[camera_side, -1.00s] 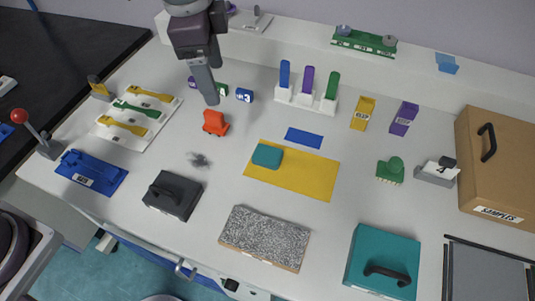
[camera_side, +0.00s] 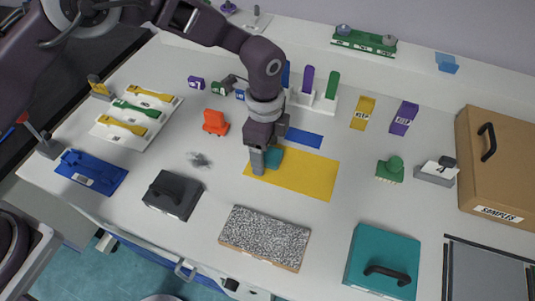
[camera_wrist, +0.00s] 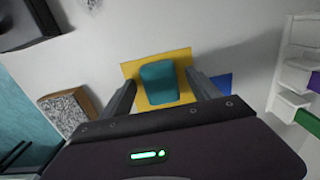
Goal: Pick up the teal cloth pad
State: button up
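The teal cloth pad (camera_side: 273,158) lies on the left end of the yellow mat (camera_side: 310,178). In the wrist view the pad (camera_wrist: 159,83) sits between the two spread fingers of my gripper (camera_wrist: 160,92), with a gap on each side. In the side view my gripper (camera_side: 262,160) is down at the pad, and its near finger hides part of it. My gripper is open and does not hold the pad. The yellow mat also shows in the wrist view (camera_wrist: 184,57).
A blue strip (camera_side: 304,138) lies behind the mat. A rack (camera_side: 318,103) with upright coloured handles stands behind it. An orange piece (camera_side: 215,122) is to the left, a speckled block (camera_side: 265,238) in front, and a dark grey block (camera_side: 173,195) at front left.

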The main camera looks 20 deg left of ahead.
grip_shut()
notch_tip(320, 180, up, 10)
dwell(0.4)
